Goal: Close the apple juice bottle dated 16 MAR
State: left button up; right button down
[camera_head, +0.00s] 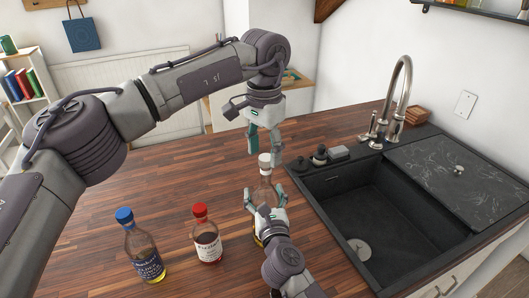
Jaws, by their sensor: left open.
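A clear bottle with a white cap (264,158) stands upright on the wooden counter. Its body (264,190) is partly hidden by my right gripper. My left gripper (264,152) points down over it and is open, its fingers on either side of the cap's level. My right gripper (265,193) comes from below with a finger on each side of the bottle body; whether it presses on the glass cannot be told. A red-capped bottle (207,243) and a blue-capped bottle with yellow liquid (148,262) stand to the left. No date is readable on any label.
The wooden counter (110,205) is clear behind the bottles. A dark sink (385,215) with a tall tap (403,85) lies to the right. Small dark items (320,155) stand at the sink's back left corner.

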pick_arm(q)
notch_tip(320, 180, up, 4)
jog(key=shift+f, duration=0.2)
jog(key=shift+c, duration=0.4)
